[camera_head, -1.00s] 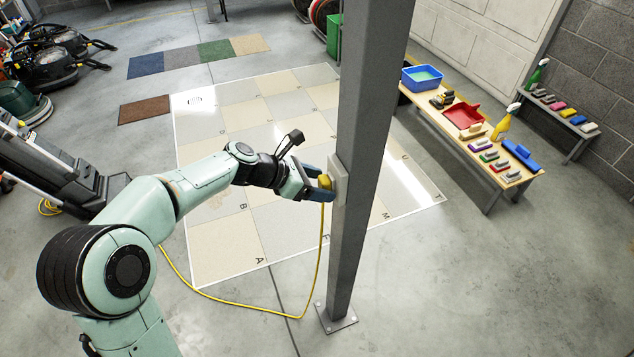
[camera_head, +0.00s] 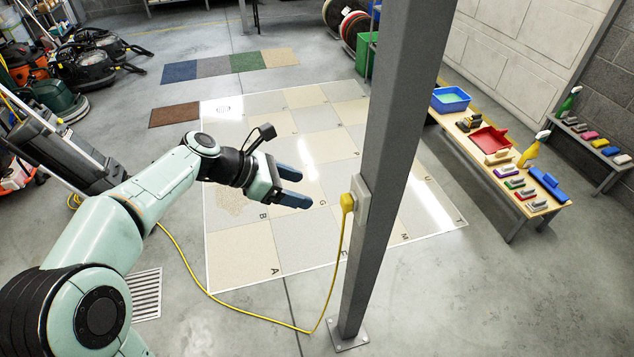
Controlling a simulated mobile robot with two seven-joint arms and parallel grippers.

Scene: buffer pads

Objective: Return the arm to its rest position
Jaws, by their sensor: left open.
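My left arm comes in from the left, and its gripper (camera_head: 302,188) is open and empty. It hangs over the tiled floor area, to the left of a grey post (camera_head: 385,150) and apart from it. A yellow plug (camera_head: 347,202) sits at a light outlet box (camera_head: 361,200) on the post. Its yellow cord (camera_head: 335,270) hangs down and runs along the floor to the left. My right gripper is not in view.
A wooden bench (camera_head: 545,205) at the right holds a blue tub (camera_head: 450,100), a red dustpan (camera_head: 490,140) and several brushes. Floor machines (camera_head: 105,50) stand at the far left. Carpet samples (camera_head: 230,65) lie at the back. A floor drain (camera_head: 146,293) is at lower left.

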